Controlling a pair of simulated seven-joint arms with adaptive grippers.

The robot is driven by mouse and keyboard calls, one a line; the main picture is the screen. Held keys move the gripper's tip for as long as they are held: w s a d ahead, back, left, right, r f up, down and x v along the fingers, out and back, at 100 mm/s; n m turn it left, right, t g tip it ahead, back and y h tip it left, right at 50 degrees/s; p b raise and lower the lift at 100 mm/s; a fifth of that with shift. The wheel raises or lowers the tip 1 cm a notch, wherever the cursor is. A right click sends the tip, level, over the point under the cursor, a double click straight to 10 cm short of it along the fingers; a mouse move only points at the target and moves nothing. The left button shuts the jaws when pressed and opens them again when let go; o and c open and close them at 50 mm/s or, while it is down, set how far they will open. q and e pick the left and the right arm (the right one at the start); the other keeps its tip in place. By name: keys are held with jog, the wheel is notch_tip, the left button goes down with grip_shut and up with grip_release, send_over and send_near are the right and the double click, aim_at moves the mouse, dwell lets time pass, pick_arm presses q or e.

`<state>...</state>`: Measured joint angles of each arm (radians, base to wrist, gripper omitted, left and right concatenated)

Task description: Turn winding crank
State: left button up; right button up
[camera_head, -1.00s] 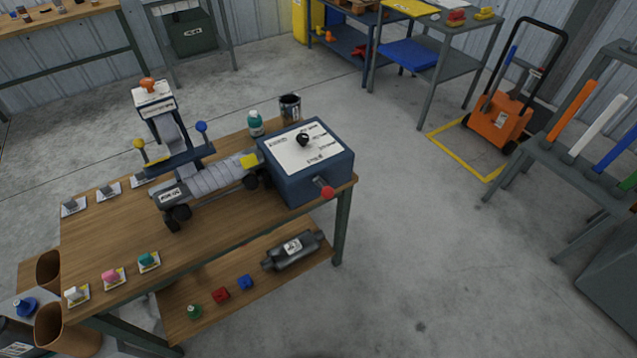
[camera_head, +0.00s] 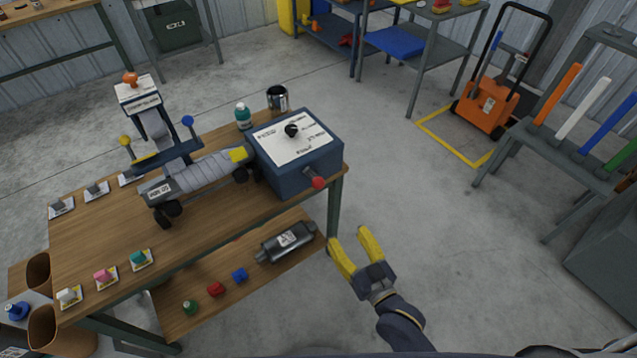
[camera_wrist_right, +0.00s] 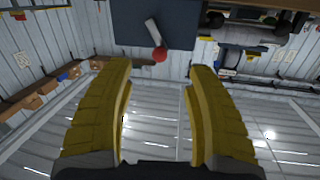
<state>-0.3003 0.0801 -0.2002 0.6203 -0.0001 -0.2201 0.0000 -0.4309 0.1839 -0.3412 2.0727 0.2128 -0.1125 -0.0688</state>
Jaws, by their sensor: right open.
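The winding crank (camera_head: 313,178) is a short grey arm with a red ball knob on the front right side of a blue box (camera_head: 280,179) on the workbench. In the right wrist view the crank's red knob (camera_wrist_right: 160,54) shows beyond the fingertips, against the dark box (camera_wrist_right: 150,20). My right gripper (camera_head: 352,243), with yellow fingers, is open and empty. It is in front of the bench's right end, below and to the right of the crank, and apart from it. In the right wrist view the open fingers (camera_wrist_right: 165,68) point towards the knob. My left gripper is not in view.
A muffler (camera_head: 286,242) lies on the lower shelf. The floor to the right of the bench is clear, with an orange cart (camera_head: 487,108) beyond.

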aim_at(321, 188)
jog(key=shift+t, duration=0.3)
jog(key=r+x, duration=0.1)
jog(key=x, duration=0.5)
jog(key=r+x, duration=0.1)
jog(key=x, duration=0.4)
jog(key=r+x, duration=0.1)
jog(key=x, duration=0.5)
jog(key=shift+w+a, duration=0.25)
jog(key=shift+o, duration=0.3)
grip_shut()
